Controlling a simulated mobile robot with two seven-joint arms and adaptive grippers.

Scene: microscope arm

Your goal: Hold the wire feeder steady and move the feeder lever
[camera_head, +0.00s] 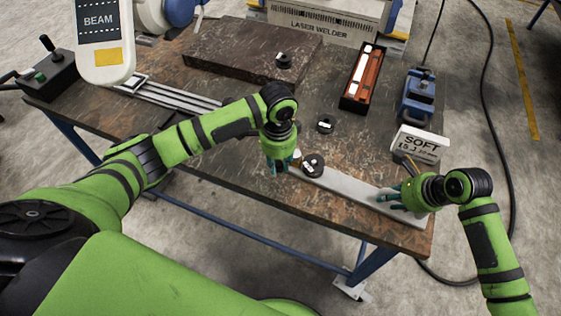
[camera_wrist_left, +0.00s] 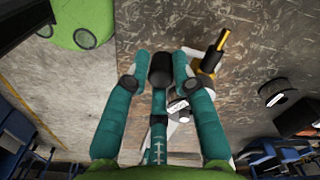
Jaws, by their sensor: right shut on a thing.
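The wire feeder (camera_head: 345,185) appears as a long grey plate along the table's front edge, with a black spool (camera_head: 313,165) on its left part. My left gripper (camera_head: 279,168) points down at the plate's left end. In the left wrist view its fingers (camera_wrist_left: 160,85) are spread on both sides of a black knob (camera_wrist_left: 160,66), seemingly the feeder lever; contact is unclear. A gold-tipped nozzle (camera_wrist_left: 219,45) stands right of the fingers. My right gripper (camera_head: 388,199) is shut on the plate near its right end; its exact contact is hard to see.
A white SOFT sign (camera_head: 418,144) and a blue vise (camera_head: 418,95) stand near the right gripper. A red-brown box (camera_head: 357,95), a small black spool (camera_head: 326,124) and a dark slab (camera_head: 235,52) lie behind. The laser welder (camera_head: 325,18) is at the back.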

